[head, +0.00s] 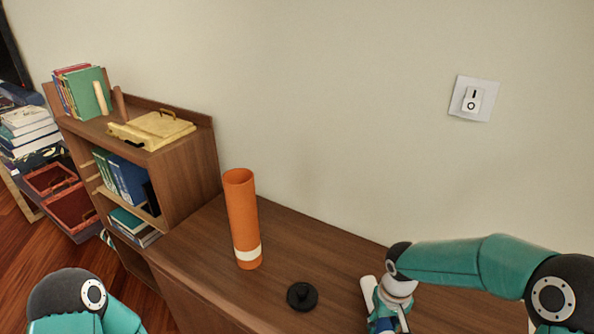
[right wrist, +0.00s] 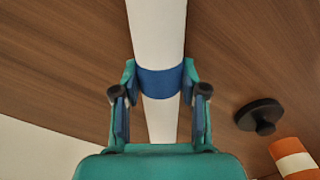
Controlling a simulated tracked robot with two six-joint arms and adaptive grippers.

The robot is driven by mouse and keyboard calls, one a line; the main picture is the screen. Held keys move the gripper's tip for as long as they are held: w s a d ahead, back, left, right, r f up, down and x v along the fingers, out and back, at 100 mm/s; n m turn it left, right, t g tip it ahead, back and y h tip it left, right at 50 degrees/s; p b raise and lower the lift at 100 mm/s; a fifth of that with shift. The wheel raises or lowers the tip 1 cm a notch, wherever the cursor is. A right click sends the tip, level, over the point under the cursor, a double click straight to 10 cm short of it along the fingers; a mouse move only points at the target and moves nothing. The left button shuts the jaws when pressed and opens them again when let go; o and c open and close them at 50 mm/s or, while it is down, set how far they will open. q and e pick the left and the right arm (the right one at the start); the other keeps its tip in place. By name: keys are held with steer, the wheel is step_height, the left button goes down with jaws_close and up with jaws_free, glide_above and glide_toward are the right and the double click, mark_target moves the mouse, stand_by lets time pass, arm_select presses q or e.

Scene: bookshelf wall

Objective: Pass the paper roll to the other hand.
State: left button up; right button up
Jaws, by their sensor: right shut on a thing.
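The paper roll (right wrist: 157,30) is a white cylinder with a blue band, running up and down the right wrist view. My right gripper (right wrist: 158,84) is shut on it at the blue band, with one finger on each side. In the head view, my right gripper (head: 387,308) is at the bottom, right of centre, over the wooden cabinet top (head: 310,230). Part of the white roll (head: 367,290) shows beside it, and the rest is hidden or out of frame. My left arm shows at the bottom left, but its gripper is out of view.
An orange tube (head: 243,215) with a white band stands upright on the cabinet top. A black round knobbed object (head: 302,296) lies between it and my right gripper. A bookshelf (head: 188,165) with books and a yellow case (head: 152,130) stands left. A wall switch (head: 474,99) is above right.

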steer(key=shift+w+m, duration=0.15)
steer(key=shift+m, duration=0.35)
steer(key=shift+r, duration=0.2)
